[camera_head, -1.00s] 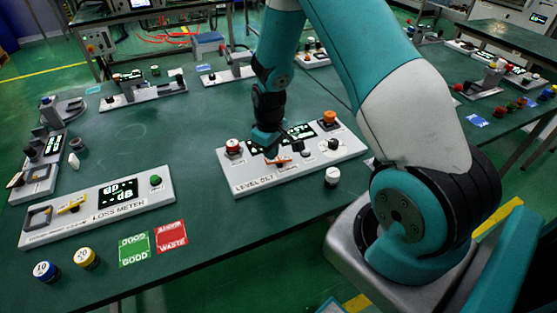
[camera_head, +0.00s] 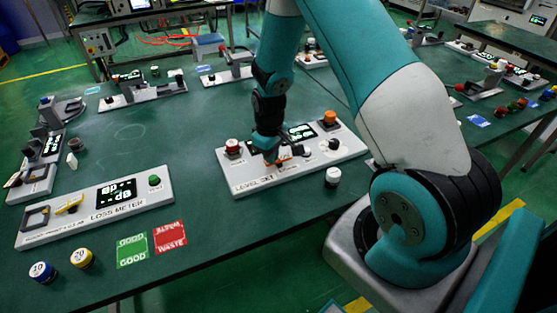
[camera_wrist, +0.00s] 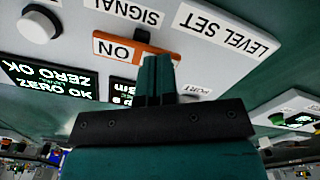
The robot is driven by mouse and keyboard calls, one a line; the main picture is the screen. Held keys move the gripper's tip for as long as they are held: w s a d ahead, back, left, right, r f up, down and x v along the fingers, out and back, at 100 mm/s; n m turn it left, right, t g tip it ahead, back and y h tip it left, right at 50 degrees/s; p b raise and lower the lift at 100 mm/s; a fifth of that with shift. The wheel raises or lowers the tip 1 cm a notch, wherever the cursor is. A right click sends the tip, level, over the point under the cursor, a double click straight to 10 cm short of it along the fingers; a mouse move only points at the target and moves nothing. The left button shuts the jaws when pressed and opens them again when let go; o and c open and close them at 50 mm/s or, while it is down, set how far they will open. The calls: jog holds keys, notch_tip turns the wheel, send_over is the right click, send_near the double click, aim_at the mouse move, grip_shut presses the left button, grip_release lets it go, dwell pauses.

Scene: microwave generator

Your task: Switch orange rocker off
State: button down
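The LEVEL SET panel (camera_head: 240,183) lies on the green bench in the head view. Its orange rocker (camera_wrist: 104,38) carries a white plate marked ON in the wrist view. A little orange of it shows beside my gripper in the head view (camera_head: 283,160). My gripper (camera_wrist: 158,62) points down at the panel, its two teal fingers together with nothing seen between them. The fingertips overlap the rocker's edge in the wrist view and hide part of it. I cannot tell whether they touch it.
The panel also has a red knob (camera_head: 232,146), an orange knob (camera_head: 329,117), a dark knob (camera_head: 334,144) and a lit display (camera_head: 300,131). A white-topped knob (camera_head: 333,176) stands in front.

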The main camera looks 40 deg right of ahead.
jog(key=shift+f, duration=0.2)
jog(key=shift+r, duration=0.15)
notch_tip(320, 180, up, 7)
jog(key=p, duration=0.5)
jog(key=shift+p, duration=0.3)
